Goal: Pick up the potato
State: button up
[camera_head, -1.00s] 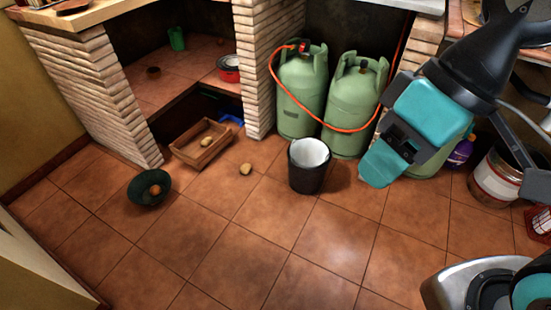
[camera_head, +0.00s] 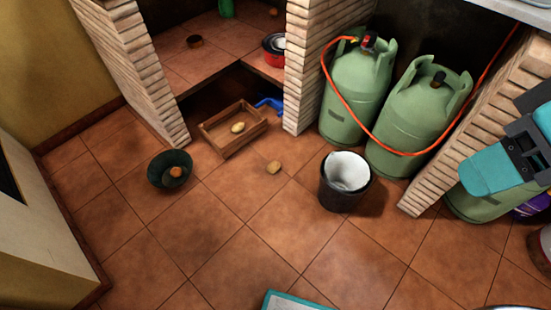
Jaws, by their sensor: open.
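A small tan potato (camera_head: 273,167) lies on the tiled floor, left of the black bucket. A second, yellowish potato-like item (camera_head: 238,127) lies inside the wooden crate (camera_head: 228,148). My gripper (camera_head: 508,160), teal and dark grey, is at the right edge, partly cut off by the frame. It is open and far to the right of the potato on the floor. No object shows in its jaws.
The black bucket (camera_head: 342,196) with a white inside stands right of the potato. A dark green bowl (camera_head: 165,178) holding a brownish item is to the left. Gas cylinders (camera_head: 420,125) stand behind the bucket.

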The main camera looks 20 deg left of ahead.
aim_at(273, 167)
jog(key=u, duration=0.35)
jog(key=i, duration=0.65)
jog(key=u, duration=0.85)
jog(key=i, duration=0.3)
jog(key=u, duration=0.3)
